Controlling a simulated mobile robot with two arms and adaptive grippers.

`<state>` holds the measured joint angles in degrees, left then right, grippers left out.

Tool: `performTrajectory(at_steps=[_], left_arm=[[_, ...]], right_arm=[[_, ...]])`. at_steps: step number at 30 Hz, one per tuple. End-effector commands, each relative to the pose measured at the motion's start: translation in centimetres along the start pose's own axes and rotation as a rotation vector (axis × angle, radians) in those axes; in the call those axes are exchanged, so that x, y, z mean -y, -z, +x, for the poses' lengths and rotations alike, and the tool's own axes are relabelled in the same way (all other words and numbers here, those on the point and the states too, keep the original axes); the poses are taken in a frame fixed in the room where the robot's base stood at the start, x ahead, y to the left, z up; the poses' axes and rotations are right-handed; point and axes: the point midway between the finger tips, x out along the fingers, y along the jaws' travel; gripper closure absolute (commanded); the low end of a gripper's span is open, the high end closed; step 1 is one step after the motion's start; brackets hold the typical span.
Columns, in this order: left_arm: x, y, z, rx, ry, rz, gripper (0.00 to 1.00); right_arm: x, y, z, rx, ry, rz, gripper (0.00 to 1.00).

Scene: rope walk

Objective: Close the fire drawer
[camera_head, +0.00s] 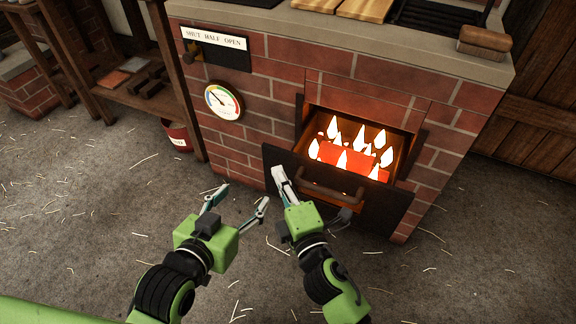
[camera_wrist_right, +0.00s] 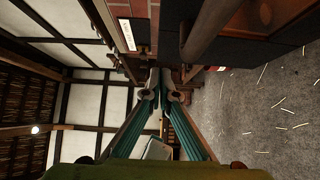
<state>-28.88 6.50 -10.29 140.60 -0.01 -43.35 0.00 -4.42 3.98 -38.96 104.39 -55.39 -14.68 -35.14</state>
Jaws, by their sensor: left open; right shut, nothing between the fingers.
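The fire drawer (camera_head: 382,210) stands pulled out of the brick stove, its dark front panel tilted in the picture. Flames and glowing red coals (camera_head: 350,155) show inside it. A brown bar handle (camera_head: 335,193) crosses its front; the bar also shows large in the right wrist view (camera_wrist_right: 208,30). My right gripper (camera_head: 278,174) is shut and empty in front of the left part of the panel, left of the handle; whether it touches is unclear. Its fingers meet at the tips in the right wrist view (camera_wrist_right: 166,90). My left gripper (camera_head: 239,197) is open and empty, lower left of the drawer.
The brick stove (camera_head: 270,105) carries a gauge (camera_head: 223,100) and a "SHUT HALF OPEN" sign (camera_head: 214,38). A brush (camera_head: 484,41) lies on the stove's top edge. A wooden shelf (camera_head: 140,85) and a red bucket (camera_head: 178,135) stand left. The straw-strewn floor (camera_head: 90,215) is clear.

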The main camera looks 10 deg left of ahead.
Motion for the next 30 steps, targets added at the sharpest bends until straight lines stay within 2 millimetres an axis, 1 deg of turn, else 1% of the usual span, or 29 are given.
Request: performTrajectory(at_steps=[1, 3, 7, 12, 23, 28, 29, 30], left_arm=[[0.0, 0.1, 0.0, -0.004, 0.000, 0.000, 0.41], [0.0, 0.2, 0.0, -0.009, 0.000, 0.000, 0.41], [-0.1, 0.6, 0.1, -0.027, -0.001, -0.001, 0.41], [-0.1, 0.8, 0.1, -0.037, -0.002, -0.001, 0.41], [-0.1, 1.1, 0.2, -0.044, -0.002, 0.000, 0.41], [-0.1, 0.7, 0.1, -0.022, -0.002, 0.000, 0.41], [-0.1, 0.4, 0.1, -0.009, -0.002, 0.000, 0.41], [0.0, -0.4, -0.1, 0.022, 0.000, -0.001, 0.41]], right_arm=[[0.0, -0.9, 0.6, 0.002, -0.001, -0.006, 1.00], [0.0, -1.6, 1.2, 0.002, 0.000, -0.006, 1.00], [0.0, -2.4, 2.0, 0.001, 0.000, -0.003, 1.00], [0.1, -2.8, 2.4, 0.001, 0.002, 0.000, 1.00], [0.1, -2.9, 2.5, 0.002, 0.001, -0.001, 1.00], [0.0, -3.7, 3.3, 0.004, 0.000, -0.003, 1.00], [0.0, -4.0, 3.5, 0.004, 0.001, -0.004, 1.00], [-0.1, -4.4, 3.9, 0.004, 0.000, -0.004, 1.00]])
